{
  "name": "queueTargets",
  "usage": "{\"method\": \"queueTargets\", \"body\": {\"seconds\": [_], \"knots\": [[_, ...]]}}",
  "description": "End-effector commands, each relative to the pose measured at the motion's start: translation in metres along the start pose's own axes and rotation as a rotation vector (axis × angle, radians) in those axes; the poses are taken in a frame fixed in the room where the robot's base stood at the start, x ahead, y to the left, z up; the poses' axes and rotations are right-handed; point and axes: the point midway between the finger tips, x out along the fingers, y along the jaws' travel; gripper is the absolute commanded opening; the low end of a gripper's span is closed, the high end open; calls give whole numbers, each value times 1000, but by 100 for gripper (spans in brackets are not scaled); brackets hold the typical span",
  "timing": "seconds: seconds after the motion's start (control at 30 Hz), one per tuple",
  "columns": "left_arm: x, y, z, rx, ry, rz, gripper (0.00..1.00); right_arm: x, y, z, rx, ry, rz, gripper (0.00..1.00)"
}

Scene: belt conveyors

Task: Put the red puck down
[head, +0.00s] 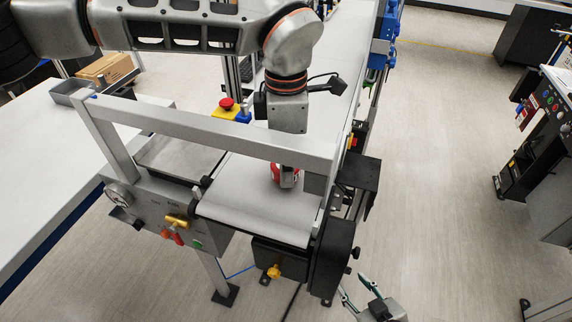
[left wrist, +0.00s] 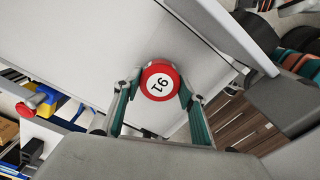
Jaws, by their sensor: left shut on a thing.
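The red puck (left wrist: 160,80) has a white face with a black two-digit number. In the left wrist view it sits between the two fingertips of my left gripper (left wrist: 162,90), which is shut on it. In the head view the red puck (head: 276,173) shows partly beside my left gripper (head: 287,178), over the near end of the pale conveyor belt (head: 245,198). I cannot tell whether the puck touches the belt. My right gripper (head: 357,288) is at the bottom of the head view, off the conveyor, with its fingers spread and nothing between them.
A grey frame bar (head: 210,132) crosses over the belt in front of my left gripper. A red emergency button (head: 227,103) stands beside the belt. A white table (head: 45,180) is on the left, with a cardboard box (head: 105,69) behind it.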

Motion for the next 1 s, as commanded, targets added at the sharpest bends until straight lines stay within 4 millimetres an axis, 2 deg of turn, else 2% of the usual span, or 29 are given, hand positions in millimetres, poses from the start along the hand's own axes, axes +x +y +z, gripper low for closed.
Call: {"method": "queueTargets", "body": {"seconds": [0.1,0.47,0.5,0.57,1.0], "knots": [[13,-1,1,1,-1,-2,18,-1,0,-3,1,3,1,40],[17,0,0,1,-1,0,18,1,0,-2,1,6,1,40],[18,0,0,1,-1,0,43,1,0,-2,1,6,1,40],[17,0,0,1,-1,0,57,0,0,-2,1,5,1,40],[11,0,0,1,-1,1,57,-1,0,-3,1,2,0,40]]}}
